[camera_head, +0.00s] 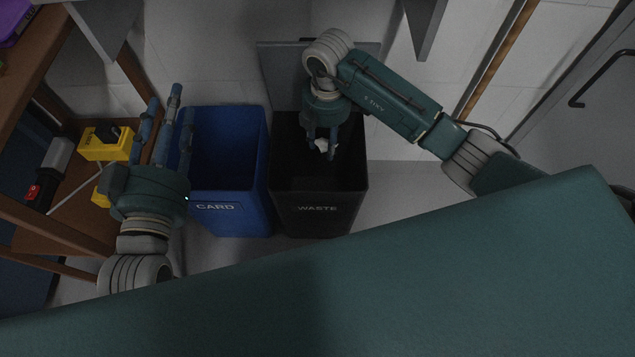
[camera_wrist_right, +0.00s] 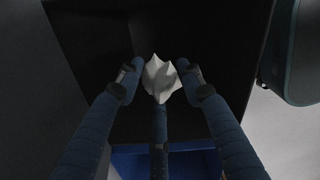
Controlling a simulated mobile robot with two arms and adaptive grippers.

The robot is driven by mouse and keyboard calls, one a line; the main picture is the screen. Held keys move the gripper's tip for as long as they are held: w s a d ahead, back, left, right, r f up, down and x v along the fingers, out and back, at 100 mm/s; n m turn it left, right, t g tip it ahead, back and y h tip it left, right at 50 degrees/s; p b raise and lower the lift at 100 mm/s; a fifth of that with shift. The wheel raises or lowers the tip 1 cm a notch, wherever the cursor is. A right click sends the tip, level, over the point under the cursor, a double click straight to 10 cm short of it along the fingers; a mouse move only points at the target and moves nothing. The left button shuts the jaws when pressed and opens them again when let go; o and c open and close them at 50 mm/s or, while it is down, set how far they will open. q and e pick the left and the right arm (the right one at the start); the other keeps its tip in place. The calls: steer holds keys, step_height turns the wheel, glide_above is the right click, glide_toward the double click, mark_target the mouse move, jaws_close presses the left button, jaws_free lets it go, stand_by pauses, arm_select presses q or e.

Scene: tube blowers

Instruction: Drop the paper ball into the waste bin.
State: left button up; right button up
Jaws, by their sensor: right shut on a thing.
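The crumpled white paper ball (camera_head: 321,145) shows between the fingers of my right gripper (camera_head: 322,136), over the open top of the black waste bin (camera_head: 317,209), marked WASTE. In the right wrist view the paper ball (camera_wrist_right: 160,78) is pinched among the blue fingers, with the dark inside of the bin behind it. My right gripper is shut on the ball. My left gripper (camera_head: 166,112) is at the left, left of the blue bin, with its fingers spread and nothing seen between them.
A blue bin (camera_head: 228,150) marked CARD stands directly left of the waste bin. A wooden shelf (camera_head: 75,222) at the left holds yellow items (camera_head: 104,143) and a grey and red tool (camera_head: 48,175). The floor right of the bins is clear.

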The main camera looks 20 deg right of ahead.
steer(key=o, duration=0.9)
step_height(320, 180, up, 8)
steer(key=shift+f, duration=0.25)
steer(key=shift+s, duration=0.1)
